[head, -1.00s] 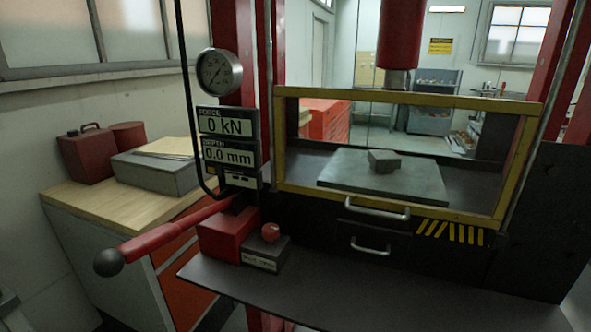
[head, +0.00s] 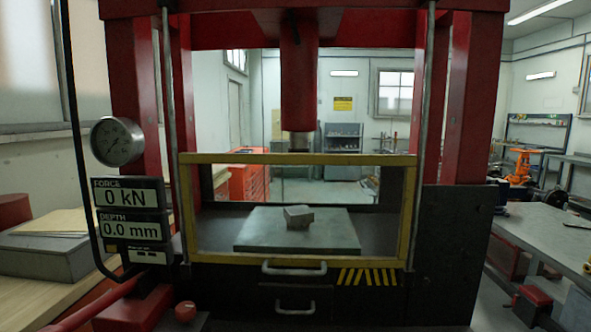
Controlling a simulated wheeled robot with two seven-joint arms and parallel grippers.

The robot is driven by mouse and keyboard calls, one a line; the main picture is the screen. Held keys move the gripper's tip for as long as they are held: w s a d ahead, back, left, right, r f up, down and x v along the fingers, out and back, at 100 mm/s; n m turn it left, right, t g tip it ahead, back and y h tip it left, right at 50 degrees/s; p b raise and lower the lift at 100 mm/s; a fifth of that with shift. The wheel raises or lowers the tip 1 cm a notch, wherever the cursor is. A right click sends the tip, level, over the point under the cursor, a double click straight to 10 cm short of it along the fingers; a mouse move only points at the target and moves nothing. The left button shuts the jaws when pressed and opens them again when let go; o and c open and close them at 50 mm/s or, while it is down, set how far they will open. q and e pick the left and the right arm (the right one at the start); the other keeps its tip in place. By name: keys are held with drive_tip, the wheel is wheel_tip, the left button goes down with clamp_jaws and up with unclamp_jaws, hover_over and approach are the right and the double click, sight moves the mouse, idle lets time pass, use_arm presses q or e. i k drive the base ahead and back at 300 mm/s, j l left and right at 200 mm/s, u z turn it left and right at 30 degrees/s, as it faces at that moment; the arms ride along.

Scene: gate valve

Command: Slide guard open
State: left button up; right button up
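The guard (head: 298,159) is a yellow-framed clear panel across the front of the red press. It stands in front of the press bed, between two upright metal rods. A metal bar handle (head: 294,268) sits just below its lower edge, near the middle. Behind the panel, a small grey block (head: 298,217) rests on a grey plate (head: 260,235). The press ram (head: 298,85) hangs above the block, clear of it. Neither of my grippers shows in the head view.
A second handle (head: 295,308) is on a drawer front below. A gauge (head: 118,141) and a force and depth display (head: 130,192) reading 0 kN and 0.0 mm are at left. A red lever (head: 95,305) and red knob (head: 185,311) are at lower left. A workbench (head: 560,240) stands at right.

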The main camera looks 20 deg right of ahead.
sight(409, 161)
drive_tip(key=k+l+z, duration=0.1)
drive_tip(key=z, duration=0.25)
drive_tip(key=k+l+z, duration=0.1)
drive_tip(key=z, duration=0.3)
drive_tip(key=k+l+z, duration=0.15)
drive_tip(key=z, duration=0.2)
